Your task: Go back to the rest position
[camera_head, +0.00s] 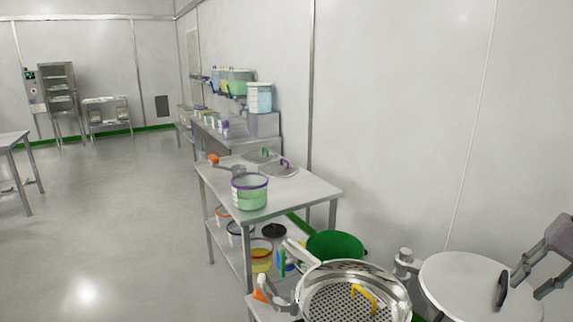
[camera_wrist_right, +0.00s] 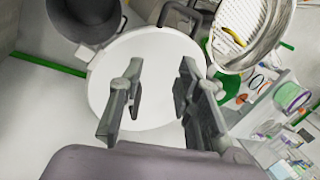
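My right gripper (camera_head: 522,288) is at the right edge of the head view, above a round white lid or disc (camera_head: 465,285). In the right wrist view the two fingers of this gripper (camera_wrist_right: 158,92) stand wide apart with nothing between them. The white disc (camera_wrist_right: 155,55) shows behind the fingers, and I cannot tell how far below them it is. My left gripper is in neither view.
A steel sieve pan (camera_head: 335,300) with a yellow handle in it stands left of the disc. A steel table (camera_head: 315,188) holds a purple-rimmed tub (camera_head: 250,192) and lids. A green container (camera_head: 337,245) stands behind the sieve. Floor at left (camera_head: 110,220) is clear.

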